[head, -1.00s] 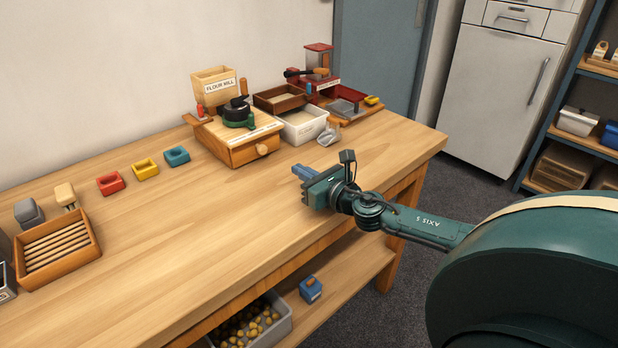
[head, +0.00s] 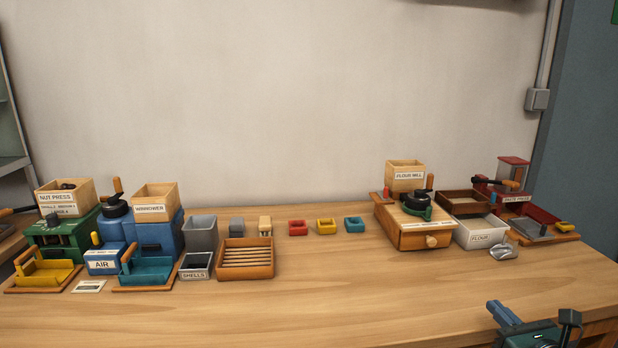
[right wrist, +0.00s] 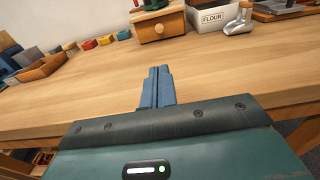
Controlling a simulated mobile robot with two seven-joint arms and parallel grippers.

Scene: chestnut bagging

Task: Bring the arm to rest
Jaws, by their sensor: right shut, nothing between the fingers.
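My right gripper (head: 510,318) shows at the bottom right of the head view, over the front right part of the wooden table (head: 330,290). In the right wrist view its two blue fingers (right wrist: 158,85) are pressed together with nothing between them. It is apart from all the things on the table. My left gripper is in neither view.
The flour mill (head: 405,215), the white flour box (head: 481,232) and a metal scoop (head: 504,251) stand at the back right. The nut press (head: 62,235), the winnower (head: 155,235) and a slatted wooden tray (head: 246,272) stand at left. The table's front middle is clear.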

